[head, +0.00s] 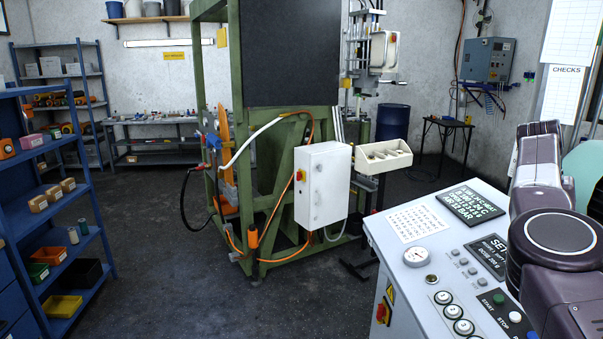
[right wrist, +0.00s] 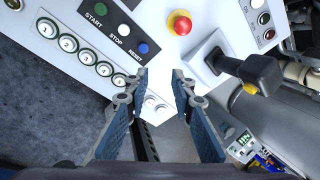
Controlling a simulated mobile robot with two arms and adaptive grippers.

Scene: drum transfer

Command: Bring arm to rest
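My right arm (head: 562,235) rises at the right edge of the head view, in front of the control console (head: 378,228). Its gripper is out of sight there. In the right wrist view my right gripper (right wrist: 159,76) is open, with its two blue-padded fingers apart and nothing between them. The height above the panel is hard to tell. My left arm and gripper are in neither view.
A red stop button (right wrist: 180,22) stands up from the panel near the fingers. A green machine frame (head: 275,160) with a white box (head: 321,185) is in the middle. Blue shelves (head: 60,190) stand at left. The dark floor (head: 150,270) between is clear.

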